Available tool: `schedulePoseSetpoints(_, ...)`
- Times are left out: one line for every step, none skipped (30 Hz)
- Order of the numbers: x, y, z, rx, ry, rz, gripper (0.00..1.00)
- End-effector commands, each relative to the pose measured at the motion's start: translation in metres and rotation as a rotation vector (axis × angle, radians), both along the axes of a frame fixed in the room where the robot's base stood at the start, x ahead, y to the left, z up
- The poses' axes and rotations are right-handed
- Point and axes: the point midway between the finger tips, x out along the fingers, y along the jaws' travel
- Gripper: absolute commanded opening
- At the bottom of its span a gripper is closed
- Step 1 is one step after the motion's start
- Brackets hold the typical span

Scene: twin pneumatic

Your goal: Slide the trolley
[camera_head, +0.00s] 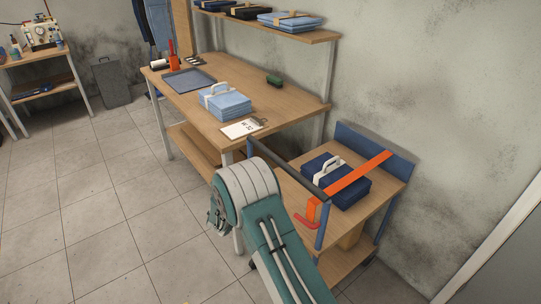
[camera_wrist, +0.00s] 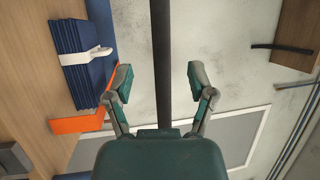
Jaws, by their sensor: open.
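The trolley (camera_head: 385,197) stands right of the workbench, with a wooden top, a lower shelf and a blue panel along its wall side. In the wrist view my gripper (camera_wrist: 160,76) is open and empty. The dark bar (camera_wrist: 160,40) runs lengthwise between its fingers in the picture, touching neither visibly; its depth is unclear.
The workbench (camera_head: 185,95) holds a light blue bundle (camera_head: 225,102), a clipboard (camera_head: 243,128) and a dark tray (camera_head: 188,80). A shelf (camera_head: 310,35) above it carries more bundles. The tiled floor (camera_head: 110,200) at left is clear. The wall (camera_head: 450,100) is close behind the trolley.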

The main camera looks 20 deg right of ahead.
Motion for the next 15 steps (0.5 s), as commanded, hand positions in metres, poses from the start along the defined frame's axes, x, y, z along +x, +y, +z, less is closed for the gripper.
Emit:
schedulePoseSetpoints(0.005,-0.007,0.001,0.002,-0.002,-0.004,0.71)
schedulePoseSetpoints(0.008,-0.011,0.002,0.001,-0.002,-0.005,0.71)
schedulePoseSetpoints(0.013,-0.016,0.004,0.000,-0.002,-0.005,0.71)
schedulePoseSetpoints(0.016,-0.020,0.005,0.001,-0.002,-0.005,0.71)
schedulePoseSetpoints(0.020,-0.025,0.005,0.002,-0.001,-0.006,0.71)
schedulePoseSetpoints(0.025,-0.030,0.007,0.002,-0.003,-0.006,0.71)
schedulePoseSetpoints(0.029,-0.034,0.008,0.002,-0.002,-0.005,0.71)
schedulePoseSetpoints(0.033,-0.039,0.009,0.002,-0.002,-0.006,0.71)
schedulePoseSetpoints(0.038,-0.044,0.010,0.002,-0.003,-0.006,0.71)
schedulePoseSetpoints(0.041,-0.047,0.011,0.002,-0.002,-0.006,0.71)
schedulePoseSetpoints(0.045,-0.051,0.013,0.002,-0.002,-0.005,0.71)
schedulePoseSetpoints(0.049,-0.056,0.014,0.002,-0.002,-0.005,0.71)
schedulePoseSetpoints(0.052,-0.058,0.015,0.002,-0.003,-0.004,0.71)
schedulePoseSetpoints(0.054,-0.061,0.015,0.003,-0.002,-0.004,0.71)
schedulePoseSetpoints(0.057,-0.064,0.015,0.002,-0.002,-0.004,0.71)
